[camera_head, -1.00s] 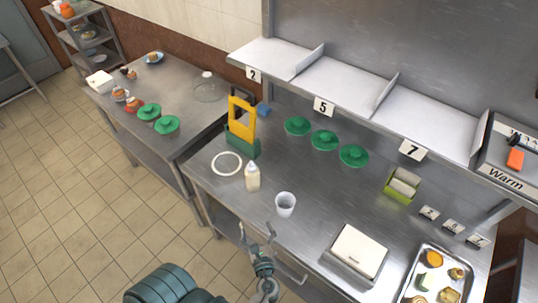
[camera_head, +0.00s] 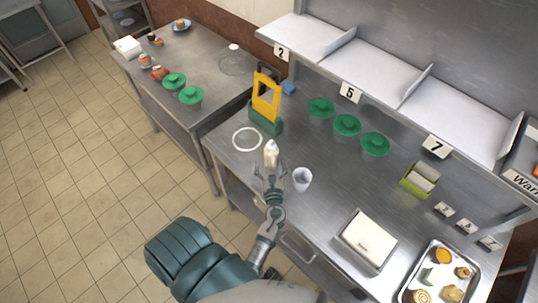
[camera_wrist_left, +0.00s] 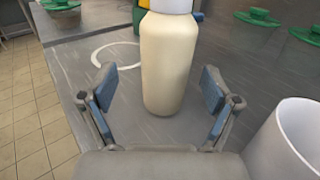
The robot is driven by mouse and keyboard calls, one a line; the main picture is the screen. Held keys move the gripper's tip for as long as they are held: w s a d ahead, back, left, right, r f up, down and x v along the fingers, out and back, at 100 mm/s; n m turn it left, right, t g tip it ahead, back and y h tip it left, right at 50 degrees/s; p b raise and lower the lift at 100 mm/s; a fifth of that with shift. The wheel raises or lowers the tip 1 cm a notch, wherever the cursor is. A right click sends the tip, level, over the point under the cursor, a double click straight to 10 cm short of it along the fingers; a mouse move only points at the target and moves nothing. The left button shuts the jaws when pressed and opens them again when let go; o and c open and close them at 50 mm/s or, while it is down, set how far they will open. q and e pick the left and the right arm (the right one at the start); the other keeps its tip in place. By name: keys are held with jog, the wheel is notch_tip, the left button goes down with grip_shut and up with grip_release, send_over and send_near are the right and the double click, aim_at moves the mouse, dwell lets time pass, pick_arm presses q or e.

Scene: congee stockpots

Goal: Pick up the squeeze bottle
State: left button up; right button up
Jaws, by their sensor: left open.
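The squeeze bottle (camera_head: 271,155), cream with a pale top, stands upright on the steel counter beside a white cup. In the left wrist view the bottle (camera_wrist_left: 168,62) stands straight ahead, its top cut off by the frame edge. My left gripper (camera_head: 270,178) is open just in front of the bottle. In the left wrist view the two blue-padded fingers of the gripper (camera_wrist_left: 158,90) are spread to either side of the bottle, with visible gaps. The right gripper is not in view.
The white cup (camera_head: 302,179) stands close on the right; it also shows in the left wrist view (camera_wrist_left: 288,145). A white ring (camera_head: 247,128) lies to the left on the counter. A yellow and green stand (camera_head: 265,104) is behind. A white-topped scale (camera_head: 367,240) and tray (camera_head: 428,262) are farther right.

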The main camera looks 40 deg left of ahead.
aim_at(273, 161)
pick_arm(q)
jog(key=w, duration=0.1)
jog(key=w+a, duration=0.1)
jog(key=w, duration=0.1)
jog(key=shift+a+r, duration=0.25)
jog(key=shift+a, duration=0.1)
jog(key=shift+w, duration=0.3)
jog(key=shift+a, duration=0.15)
jog(key=shift+c, duration=0.4)
jog(key=shift+a+f, duration=0.15)
jog(key=shift+a, duration=0.3)
jog(key=c, duration=0.8)
jog(key=shift+d, duration=0.1)
